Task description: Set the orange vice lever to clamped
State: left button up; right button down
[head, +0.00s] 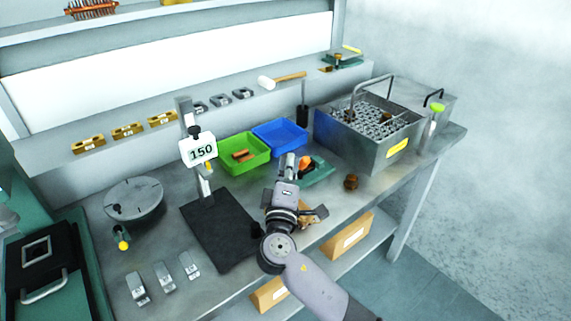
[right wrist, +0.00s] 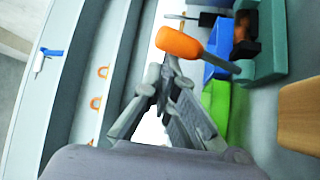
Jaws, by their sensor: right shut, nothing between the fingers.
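The orange vice lever knob (head: 306,162) shows in the head view just right of my right gripper. Its green vice (head: 319,174) stands on the bench behind the arm and is partly hidden. In the right wrist view the orange knob (right wrist: 180,42) sits on a thin grey rod that runs right toward the vice body (right wrist: 268,45). My right gripper (head: 291,158) is shut and empty. Its fingertips (right wrist: 168,78) are close to the knob; I cannot tell whether they touch it. My left gripper is out of view.
A blue bin (head: 280,138) and a green bin (head: 243,154) stand behind the gripper. A metal basket tank (head: 385,150) is to the right. A brown part (head: 351,182) lies right of the vice.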

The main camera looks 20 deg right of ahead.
jog(key=shift+s+f, duration=0.15)
jog(key=shift+s, duration=0.05)
dwell(0.5)
jog(key=v, duration=1.2)
jog(key=shift+d, duration=0.1)
